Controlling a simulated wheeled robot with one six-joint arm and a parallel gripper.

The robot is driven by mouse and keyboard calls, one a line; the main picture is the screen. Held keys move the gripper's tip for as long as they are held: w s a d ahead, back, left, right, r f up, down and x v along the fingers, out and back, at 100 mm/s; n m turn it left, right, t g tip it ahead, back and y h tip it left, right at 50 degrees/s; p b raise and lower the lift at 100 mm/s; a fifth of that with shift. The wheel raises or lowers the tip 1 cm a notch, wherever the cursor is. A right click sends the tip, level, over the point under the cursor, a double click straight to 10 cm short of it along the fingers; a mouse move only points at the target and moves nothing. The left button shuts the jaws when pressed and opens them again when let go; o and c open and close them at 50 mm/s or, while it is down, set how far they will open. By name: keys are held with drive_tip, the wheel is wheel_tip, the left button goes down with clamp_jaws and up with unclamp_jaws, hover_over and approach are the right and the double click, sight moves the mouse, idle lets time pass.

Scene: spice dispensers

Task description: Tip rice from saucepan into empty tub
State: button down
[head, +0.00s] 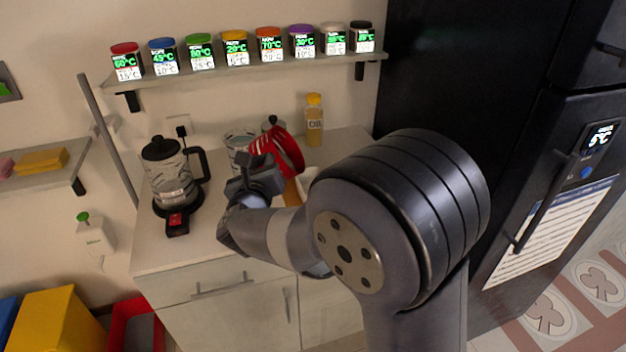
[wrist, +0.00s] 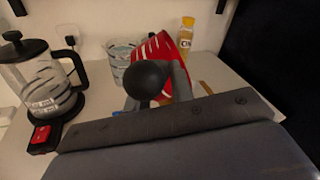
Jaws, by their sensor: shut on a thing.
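The red saucepan (head: 287,154) with pale stripes is held tilted above the counter, beside a clear tub (head: 238,141) with dark markings. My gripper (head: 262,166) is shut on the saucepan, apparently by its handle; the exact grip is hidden. In the wrist view a black ball-shaped knob (wrist: 146,78) is close to the gripper (wrist: 165,94), with the red saucepan (wrist: 174,50) behind it. The tub (wrist: 121,58) stands just left of the saucepan there, partly covered. No rice can be made out, and the inside of the saucepan is hidden.
A glass press jug (head: 172,178) on a black base stands left on the counter. An oil bottle (head: 314,121) stands at the back right. A shelf (head: 250,66) with several labelled jars hangs above. A black fridge (head: 455,75) bounds the right side.

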drive_tip(key=shift+d+m+b, duration=0.45)
drive_tip(key=shift+d+m, duration=0.25)
drive_tip(key=shift+d, duration=0.25)
drive_tip(key=shift+d+r, duration=0.15)
drive_tip(key=shift+d, duration=0.15)
drive_tip(key=shift+d+r+m+y, duration=0.3)
drive_tip(key=shift+d+r+m, duration=0.05)
drive_tip(key=shift+d+m, duration=0.45)
drive_tip(key=d+b, duration=0.1)
drive_tip(key=d+m+b, duration=0.1)
drive_tip(key=b, duration=0.1)
drive_tip(key=d+b, duration=0.1)
drive_tip(key=b, duration=0.1)
drive_tip(key=shift+d+r+m, duration=0.25)
drive_tip(key=shift+m, duration=0.15)
idle(0.5)
drive_tip(key=shift+s+d+r+m+b, duration=0.1)
drive_tip(key=shift+d+m+b, duration=0.85)
drive_tip(key=shift+b, duration=0.95)
drive_tip(key=shift+d+m+y+b, duration=0.3)
drive_tip(key=shift+d+m+b, duration=0.25)
drive_tip(key=shift+d+b, duration=0.95)
